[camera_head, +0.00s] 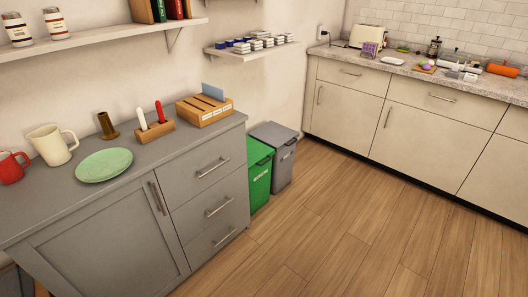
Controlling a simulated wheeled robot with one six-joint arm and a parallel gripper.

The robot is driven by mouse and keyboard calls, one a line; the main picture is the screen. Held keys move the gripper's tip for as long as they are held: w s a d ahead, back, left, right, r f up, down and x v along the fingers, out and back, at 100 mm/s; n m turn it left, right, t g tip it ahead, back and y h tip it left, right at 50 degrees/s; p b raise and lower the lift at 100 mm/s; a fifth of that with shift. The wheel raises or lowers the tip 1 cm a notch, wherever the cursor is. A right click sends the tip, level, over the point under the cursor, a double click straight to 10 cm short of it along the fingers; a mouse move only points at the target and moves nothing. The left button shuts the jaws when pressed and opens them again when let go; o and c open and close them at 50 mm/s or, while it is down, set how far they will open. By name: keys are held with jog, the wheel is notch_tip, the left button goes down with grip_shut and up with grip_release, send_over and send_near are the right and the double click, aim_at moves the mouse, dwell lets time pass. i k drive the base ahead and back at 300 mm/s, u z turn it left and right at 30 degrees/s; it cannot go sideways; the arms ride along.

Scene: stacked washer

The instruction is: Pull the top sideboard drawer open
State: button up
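The grey sideboard (85,214) stands at the left. Its right part holds a column of three drawers with bar handles, and its left part has a door (110,245) with an upright handle (158,198). The top drawer (190,186) looks shut, its front in line with the fronts below. Its silver handle (212,168) is in plain view with nothing in front of it. The middle drawer (195,222) and the bottom drawer (199,252) also look shut. My gripper is not in view.
On the sideboard are a red mug (12,168), a cream mug (52,145), a green plate (104,164) and a wooden organizer (205,109). A green bin (259,176) and a grey bin (283,160) stand right of it. The wooden floor (330,235) in front is clear.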

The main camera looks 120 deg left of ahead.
aim_at(183, 177)
jog(key=u, duration=2.4)
jog(key=i, duration=0.3)
jog(key=u, duration=1.7)
